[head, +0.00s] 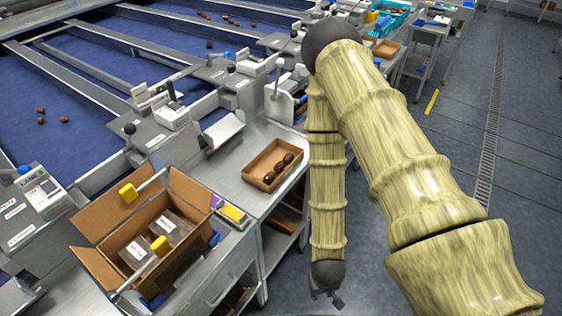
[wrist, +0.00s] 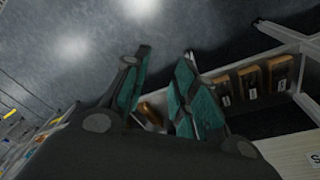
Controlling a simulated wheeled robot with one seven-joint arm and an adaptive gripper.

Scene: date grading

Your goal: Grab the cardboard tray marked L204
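A small open cardboard tray (head: 262,182) holding a few dark dates sits on the steel bench in the head view. No marking L204 is readable on it. Another brown tray (head: 284,222) lies partly hidden on the shelf below. My gripper (head: 328,294) hangs low beside the bench, to the right of the shelf and apart from the trays. In the wrist view my gripper (wrist: 165,75) has its two teal-padded fingers spread. A brown object (wrist: 152,110) shows between and beyond them, too small to identify.
A large open carton (head: 112,268) with packs inside stands at the bench's left. Another brown tray (head: 386,49) lies farther back. Several brown items with white labels (wrist: 250,80) sit on a shelf in the wrist view. Grey floor (head: 450,150) is free at right.

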